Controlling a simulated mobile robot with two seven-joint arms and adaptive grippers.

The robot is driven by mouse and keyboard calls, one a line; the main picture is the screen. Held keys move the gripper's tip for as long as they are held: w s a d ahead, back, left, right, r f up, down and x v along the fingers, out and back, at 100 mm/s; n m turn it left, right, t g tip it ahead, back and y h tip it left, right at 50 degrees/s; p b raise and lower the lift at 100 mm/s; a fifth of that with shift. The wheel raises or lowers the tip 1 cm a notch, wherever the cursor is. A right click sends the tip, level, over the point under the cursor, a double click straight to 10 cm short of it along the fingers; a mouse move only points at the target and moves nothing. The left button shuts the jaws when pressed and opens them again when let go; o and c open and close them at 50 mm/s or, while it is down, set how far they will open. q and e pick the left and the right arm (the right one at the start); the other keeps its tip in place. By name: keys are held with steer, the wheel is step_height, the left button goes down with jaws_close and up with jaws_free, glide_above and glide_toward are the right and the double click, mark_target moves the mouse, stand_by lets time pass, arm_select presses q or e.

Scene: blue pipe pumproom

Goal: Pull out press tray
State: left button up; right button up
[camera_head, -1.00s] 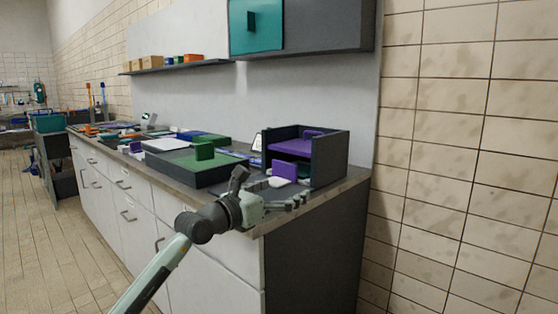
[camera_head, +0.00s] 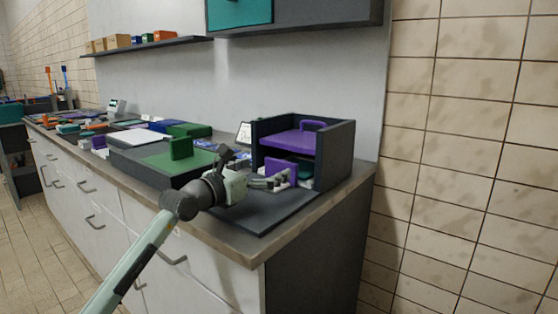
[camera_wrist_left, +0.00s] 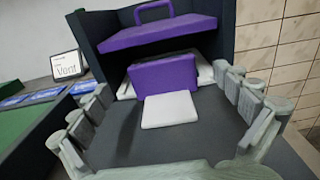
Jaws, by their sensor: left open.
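The press is a dark open-fronted box (camera_head: 335,155) at the right end of the counter, with a purple upper plate (camera_head: 295,139) that has a loop handle. Below it, the press tray (camera_wrist_left: 122,90) shows as white edges behind an upright purple front panel (camera_wrist_left: 165,75). A flat white tab (camera_wrist_left: 170,111) sticks out in front of the panel. My left gripper (camera_head: 275,181) is open in front of the press. In the left wrist view its fingers (camera_wrist_left: 168,88) stand on either side of the panel and tab, apart from both. My right gripper is out of view.
A dark mat (camera_head: 262,210) lies before the press. A green-topped block (camera_head: 160,165) stands left of my gripper. A small sign (camera_wrist_left: 67,65) stands beside the press. A tiled wall (camera_head: 460,150) is at the right. Several small items lie farther left.

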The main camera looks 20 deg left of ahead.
mark_target(279, 162)
arm_select(q)
steer(key=x, duration=0.5)
steer(key=shift+w+d, duration=0.2)
steer(key=shift+w, duration=0.35)
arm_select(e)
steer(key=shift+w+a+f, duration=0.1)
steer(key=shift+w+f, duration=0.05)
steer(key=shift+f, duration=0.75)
arm_select(q)
steer(key=shift+c, duration=0.2)
